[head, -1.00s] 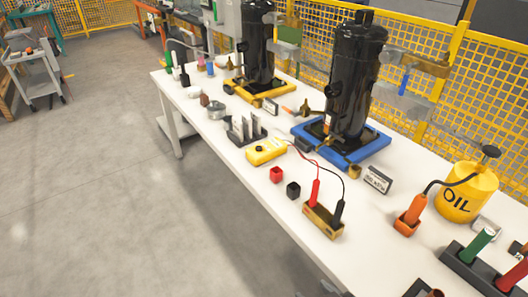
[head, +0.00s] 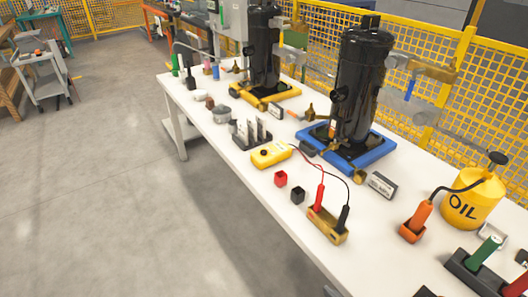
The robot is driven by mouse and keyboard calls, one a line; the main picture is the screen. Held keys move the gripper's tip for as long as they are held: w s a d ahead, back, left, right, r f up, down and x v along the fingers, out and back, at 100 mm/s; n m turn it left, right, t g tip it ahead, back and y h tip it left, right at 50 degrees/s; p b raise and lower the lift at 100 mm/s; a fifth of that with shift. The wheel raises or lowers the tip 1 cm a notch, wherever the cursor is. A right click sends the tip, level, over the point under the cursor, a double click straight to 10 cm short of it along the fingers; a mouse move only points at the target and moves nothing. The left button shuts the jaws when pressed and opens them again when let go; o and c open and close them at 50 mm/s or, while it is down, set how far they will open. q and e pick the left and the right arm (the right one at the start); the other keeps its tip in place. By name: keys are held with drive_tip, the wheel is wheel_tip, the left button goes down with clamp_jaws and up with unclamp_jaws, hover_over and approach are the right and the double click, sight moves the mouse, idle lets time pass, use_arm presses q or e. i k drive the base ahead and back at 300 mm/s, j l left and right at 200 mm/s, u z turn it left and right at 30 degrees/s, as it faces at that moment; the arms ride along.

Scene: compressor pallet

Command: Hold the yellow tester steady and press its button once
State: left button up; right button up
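The yellow tester (head: 271,154) lies flat on the white table, with a dark round spot on its upper face. A red lead and a black lead run from it to a red probe (head: 319,198) and a black probe (head: 343,217), which stand in a brass-coloured holder (head: 325,226). Neither of my grippers shows in the head view, and nothing is touching the tester.
Black compressors stand on a blue pallet (head: 371,156) and a yellow pallet (head: 270,97). A yellow oil can (head: 468,200) stands at right.

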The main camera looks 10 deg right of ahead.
sight(279, 151)
drive_tip(key=z, duration=0.35)
drive_tip(key=i+j+z, duration=0.1)
drive_tip(key=z, duration=0.2)
drive_tip(key=j+z, duration=0.2)
drive_tip(key=z, duration=0.15)
drive_tip(key=i+j+z, duration=0.1)
drive_tip(key=j+z, duration=0.15)
drive_tip(key=j, duration=0.15)
drive_tip(key=i+j+z, duration=0.1)
drive_tip(key=j+z, duration=0.15)
drive_tip(key=j, duration=0.2)
